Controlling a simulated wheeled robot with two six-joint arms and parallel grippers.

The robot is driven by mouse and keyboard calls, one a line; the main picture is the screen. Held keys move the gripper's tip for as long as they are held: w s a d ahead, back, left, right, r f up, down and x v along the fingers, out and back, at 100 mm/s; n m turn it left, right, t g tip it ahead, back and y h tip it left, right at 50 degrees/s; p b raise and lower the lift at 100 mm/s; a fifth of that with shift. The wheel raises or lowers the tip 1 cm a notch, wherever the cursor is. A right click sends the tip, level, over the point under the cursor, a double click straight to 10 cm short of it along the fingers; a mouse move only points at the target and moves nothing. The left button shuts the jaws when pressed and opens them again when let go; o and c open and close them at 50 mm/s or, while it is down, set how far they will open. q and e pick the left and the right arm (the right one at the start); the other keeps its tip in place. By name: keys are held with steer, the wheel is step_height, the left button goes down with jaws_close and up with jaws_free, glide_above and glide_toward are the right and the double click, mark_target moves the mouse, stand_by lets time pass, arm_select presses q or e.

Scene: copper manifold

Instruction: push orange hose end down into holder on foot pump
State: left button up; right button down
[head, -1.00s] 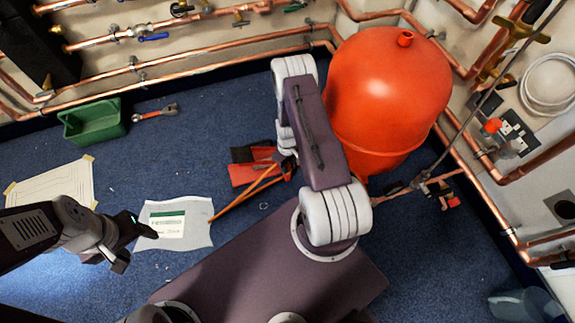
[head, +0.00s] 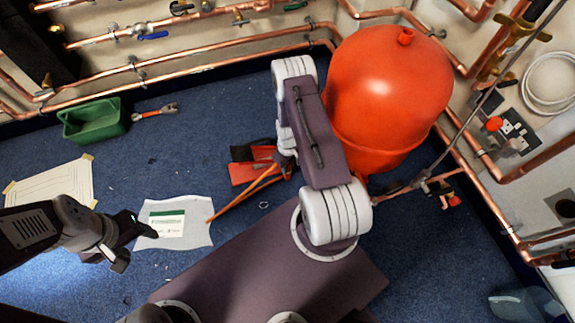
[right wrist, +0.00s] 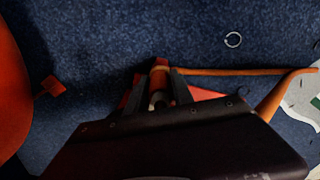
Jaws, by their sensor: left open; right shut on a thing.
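The foot pump (head: 245,172), red and black, lies on the blue carpet beside my right arm, partly hidden by it. The orange hose (head: 235,203) runs from the white sheet's edge to the pump area. In the right wrist view, my right gripper (right wrist: 158,92) is shut on the orange hose end (right wrist: 160,68), and the hose (right wrist: 230,71) runs off to the right. Red pump parts (right wrist: 203,94) show behind the fingers. The holder is hidden, so I cannot tell whether the end sits in it. My left gripper (head: 138,244) is open and empty near the white sheet.
A large red tank (head: 385,95) stands just right of my right arm. Copper pipes (head: 200,70) line the walls. A green tray (head: 92,121), a red-handled wrench (head: 155,112) and paper sheets (head: 180,222) lie on the floor.

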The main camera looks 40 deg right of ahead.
steer(key=shift+f, duration=0.25)
steer(key=c, duration=1)
jaws_free()
step_height(320, 180, up, 9)
steer(key=p, duration=0.7)
steer(key=shift+r, duration=0.2)
steer(key=shift+f, duration=0.1)
steer(key=shift+s, duration=0.1)
